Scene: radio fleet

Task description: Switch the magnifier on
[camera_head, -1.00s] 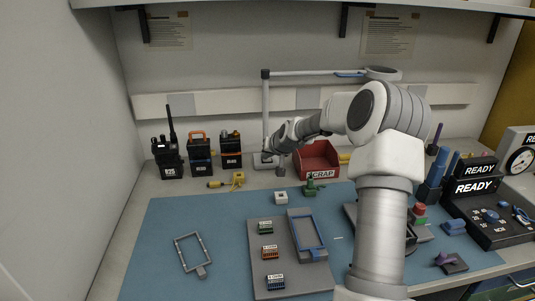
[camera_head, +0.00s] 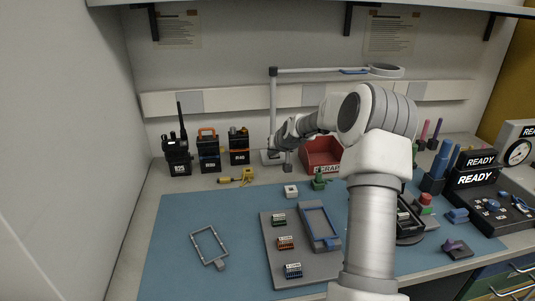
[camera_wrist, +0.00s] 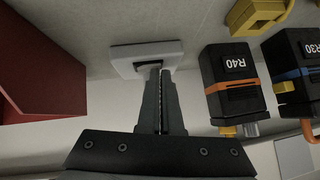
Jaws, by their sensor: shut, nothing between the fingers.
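The magnifier has a pale upright post (camera_head: 273,108), a long horizontal arm and a round lens head (camera_head: 386,70) at the upper right. Its pale square base (camera_wrist: 132,52) shows in the wrist view, partly behind my fingers, with a dark recess at the fingertips. In the head view the base (camera_head: 265,157) stands at the back of the bench. My gripper (camera_wrist: 156,74) is shut and empty, its tips at the near edge of the base. I cannot tell whether they touch it.
A red scrap bin (camera_head: 322,152) stands close to the right of my gripper. Left are two battery-like packs, one (camera_head: 209,158) orange-handled, a black radio (camera_head: 178,160) and a yellow part (camera_head: 248,175). The blue mat (camera_head: 175,235) holds a frame and a grey tray (camera_head: 275,258).

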